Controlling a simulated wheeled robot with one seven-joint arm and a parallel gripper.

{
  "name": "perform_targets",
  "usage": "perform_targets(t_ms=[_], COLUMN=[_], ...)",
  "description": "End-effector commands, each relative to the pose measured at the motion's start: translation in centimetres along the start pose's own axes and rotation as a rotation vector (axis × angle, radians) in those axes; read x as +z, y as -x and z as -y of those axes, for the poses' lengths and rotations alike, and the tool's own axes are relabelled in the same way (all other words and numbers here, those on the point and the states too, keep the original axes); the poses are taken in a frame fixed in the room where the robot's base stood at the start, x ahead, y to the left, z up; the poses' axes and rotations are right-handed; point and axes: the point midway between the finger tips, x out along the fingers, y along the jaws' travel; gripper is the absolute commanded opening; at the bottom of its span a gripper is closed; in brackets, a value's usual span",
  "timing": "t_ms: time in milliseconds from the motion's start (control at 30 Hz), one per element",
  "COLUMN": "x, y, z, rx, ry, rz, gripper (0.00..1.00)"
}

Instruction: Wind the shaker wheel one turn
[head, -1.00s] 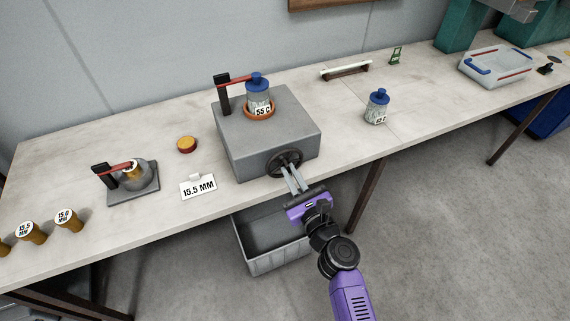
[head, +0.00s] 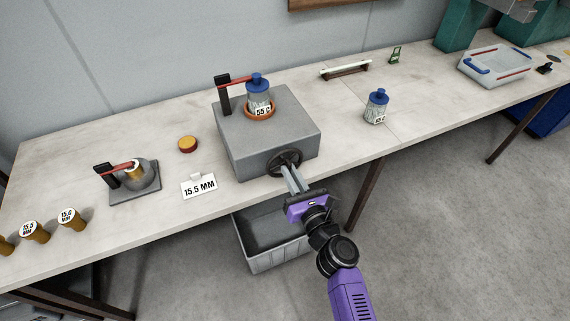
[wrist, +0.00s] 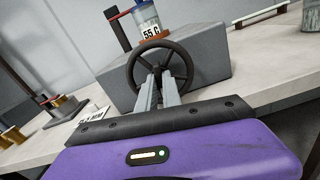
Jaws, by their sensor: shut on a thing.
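The shaker wheel (head: 285,162) is a dark spoked handwheel on the front face of the grey shaker box (head: 262,135). A bottle (head: 257,97) labelled 55 C with a blue cap stands upright in an orange ring on top of the box. My gripper (head: 288,172) reaches the wheel from the front and is shut on its lower part. The wheel also shows in the wrist view (wrist: 162,46), with both grey fingers together at its lower rim and hub area. The fingertips partly hide the spokes, so the exact grip point is unclear.
A 15.5 MM sign (head: 199,186) stands left of the box. A clamp stand (head: 133,183) and brass cylinders (head: 72,219) are further left. A second bottle (head: 376,108) stands right. A grey bin (head: 270,258) sits below the table edge.

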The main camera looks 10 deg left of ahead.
Motion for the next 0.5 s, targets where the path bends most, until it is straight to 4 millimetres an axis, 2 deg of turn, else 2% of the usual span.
perform_targets(t_ms=[167, 333, 500], x=[0.09, 0.21, 0.09], y=[-0.02, -0.03, -0.02], z=[0.03, 0.01, 0.03], rx=[-0.001, 0.000, 0.000], ry=[-0.011, -0.146, -0.174], rz=[0.001, 0.001, 0.002], gripper=[0.00, 0.00, 0.00])
